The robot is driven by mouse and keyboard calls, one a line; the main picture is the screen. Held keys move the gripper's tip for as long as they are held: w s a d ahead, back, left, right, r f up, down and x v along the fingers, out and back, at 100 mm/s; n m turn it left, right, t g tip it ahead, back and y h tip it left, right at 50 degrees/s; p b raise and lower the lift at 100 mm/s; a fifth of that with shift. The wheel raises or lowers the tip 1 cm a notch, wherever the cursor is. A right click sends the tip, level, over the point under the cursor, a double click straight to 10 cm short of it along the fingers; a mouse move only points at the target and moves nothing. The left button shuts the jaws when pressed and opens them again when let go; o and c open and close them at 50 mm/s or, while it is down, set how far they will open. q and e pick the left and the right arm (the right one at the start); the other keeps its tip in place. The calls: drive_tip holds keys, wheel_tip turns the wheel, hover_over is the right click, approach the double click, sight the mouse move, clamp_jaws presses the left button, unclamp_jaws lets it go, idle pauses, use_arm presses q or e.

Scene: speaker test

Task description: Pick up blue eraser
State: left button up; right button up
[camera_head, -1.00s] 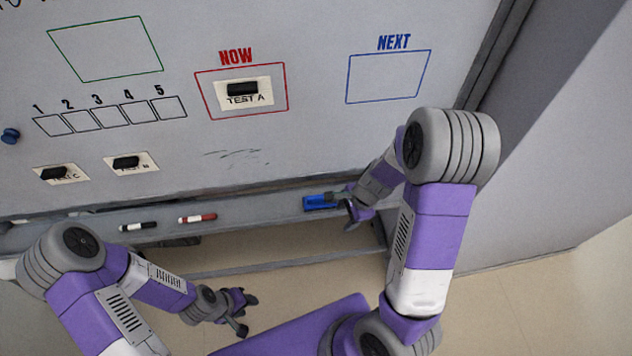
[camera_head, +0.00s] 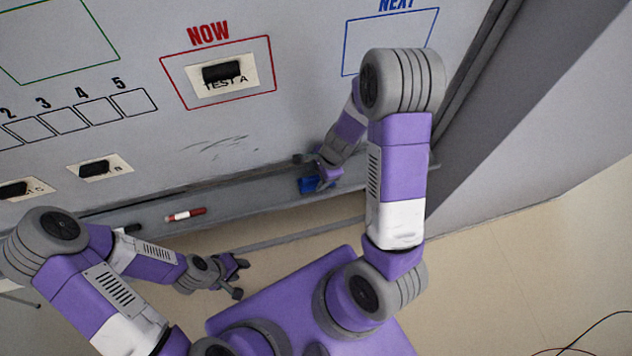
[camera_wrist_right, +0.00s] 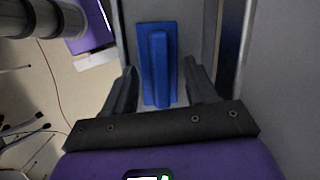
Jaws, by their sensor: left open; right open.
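The blue eraser (camera_head: 307,186) lies on the tray ledge (camera_head: 262,200) under the whiteboard, partly covered by my right gripper in the head view. In the right wrist view the eraser (camera_wrist_right: 158,50) shows a flat blue base with a raised ridge. My right gripper (camera_head: 314,172) is open at the eraser. In its wrist view the two fingers (camera_wrist_right: 160,72) stand on either side of the eraser's near end, with gaps visible; whether they touch it is unclear. My left gripper (camera_head: 240,276) is open and empty, below and in front of the ledge.
A red-and-white marker (camera_head: 185,215) lies on the ledge left of the eraser; a black marker (camera_head: 128,229) is partly hidden by my left arm. The whiteboard (camera_head: 300,110) rises behind, with a TEST A card (camera_head: 222,75) in the NOW box. A grey wall (camera_head: 520,170) stands to the right.

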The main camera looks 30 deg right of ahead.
drive_tip(key=shift+c, duration=0.3)
clamp_jaws()
idle(0.3)
